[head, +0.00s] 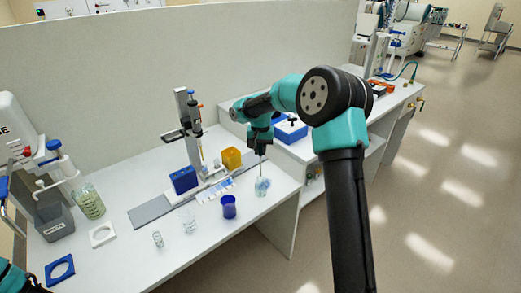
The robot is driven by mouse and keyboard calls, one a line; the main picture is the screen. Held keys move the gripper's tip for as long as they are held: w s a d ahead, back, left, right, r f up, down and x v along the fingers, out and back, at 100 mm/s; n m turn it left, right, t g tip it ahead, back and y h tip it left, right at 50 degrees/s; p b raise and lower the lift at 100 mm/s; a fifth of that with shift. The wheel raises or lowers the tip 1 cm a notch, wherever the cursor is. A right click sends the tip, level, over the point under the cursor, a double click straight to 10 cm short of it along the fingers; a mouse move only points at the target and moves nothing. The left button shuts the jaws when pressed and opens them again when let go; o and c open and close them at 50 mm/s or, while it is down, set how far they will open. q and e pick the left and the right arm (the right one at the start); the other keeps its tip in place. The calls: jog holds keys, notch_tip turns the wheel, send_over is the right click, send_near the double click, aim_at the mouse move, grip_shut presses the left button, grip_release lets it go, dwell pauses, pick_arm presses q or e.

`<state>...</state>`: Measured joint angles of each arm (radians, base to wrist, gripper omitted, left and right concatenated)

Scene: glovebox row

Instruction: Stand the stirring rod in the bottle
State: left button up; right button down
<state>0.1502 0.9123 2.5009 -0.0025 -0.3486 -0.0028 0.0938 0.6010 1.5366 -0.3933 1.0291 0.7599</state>
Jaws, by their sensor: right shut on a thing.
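My right gripper (260,146) hangs over the right end of the near bench, pointing down. It is shut on the thin stirring rod (261,161), which hangs about upright below the jaws. A small clear vessel with bluish contents, seemingly the bottle (262,187), stands on the bench directly beneath. The rod's lower end meets the vessel in the picture; I cannot tell how far inside it is. Only a piece of my left arm shows at the bottom left; its gripper is out of view.
Left of the bottle stand a blue cup (229,207), a clear beaker (188,222) and a small glass (157,239). Behind are a yellow box (232,158), a blue box (184,180) and a stand (188,125). The bench's right edge is close to the bottle.

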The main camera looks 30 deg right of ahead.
aim_at(261, 156)
jog(key=shift+f, duration=1.95)
jog(key=shift+f, duration=2)
jog(key=shift+f, duration=1.15)
jog(key=c, duration=1)
grip_release()
